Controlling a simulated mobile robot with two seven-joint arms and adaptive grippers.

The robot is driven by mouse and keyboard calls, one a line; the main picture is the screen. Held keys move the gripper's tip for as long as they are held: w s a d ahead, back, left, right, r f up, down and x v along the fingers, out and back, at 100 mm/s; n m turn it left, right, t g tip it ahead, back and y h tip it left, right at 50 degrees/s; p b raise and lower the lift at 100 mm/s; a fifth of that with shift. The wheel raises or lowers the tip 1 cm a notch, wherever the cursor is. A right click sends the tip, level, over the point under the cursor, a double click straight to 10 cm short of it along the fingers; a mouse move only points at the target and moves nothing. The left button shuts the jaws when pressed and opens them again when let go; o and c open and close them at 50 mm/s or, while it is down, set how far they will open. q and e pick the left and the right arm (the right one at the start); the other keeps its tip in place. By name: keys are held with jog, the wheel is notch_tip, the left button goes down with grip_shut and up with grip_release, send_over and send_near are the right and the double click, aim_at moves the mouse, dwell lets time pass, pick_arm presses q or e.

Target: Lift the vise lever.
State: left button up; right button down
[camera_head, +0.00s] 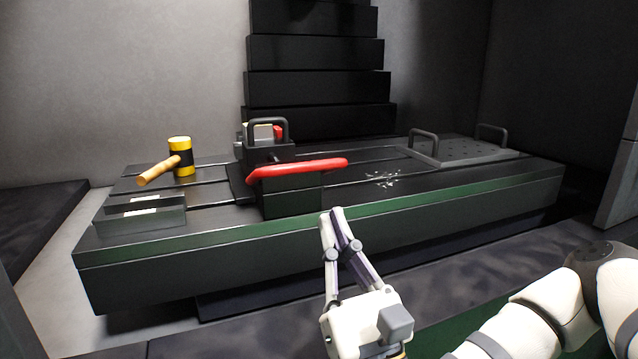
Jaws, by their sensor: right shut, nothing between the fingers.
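The vise (290,200) is a dark block on the workbench, left of the picture's middle. Its lever has a red handle (297,170) that lies nearly level across the front of the vise, rising slightly to the right. My right gripper (338,212) is in front of the bench's front edge, below and a little right of the red handle. Its fingertips are together with nothing between them, and it appears apart from the lever. My left gripper is not in the picture.
A mallet (180,157) with a yellow and black head stands on the bench's left part, near a grey box (140,214). A plate with two handles (465,153) lies at the right. Metal shavings (383,179) lie right of the vise. Black stepped covers (318,87) rise behind.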

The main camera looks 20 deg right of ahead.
aim_at(312, 168)
jog(key=p+x, duration=0.1)
jog(key=x, duration=0.4)
jog(key=shift+r, duration=0.15)
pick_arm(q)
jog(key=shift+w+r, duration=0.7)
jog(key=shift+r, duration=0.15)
pick_arm(e)
jog(key=shift+w+a+r, duration=0.1)
jog(key=shift+w+r, duration=0.1)
jog(key=shift+w, duration=0.4)
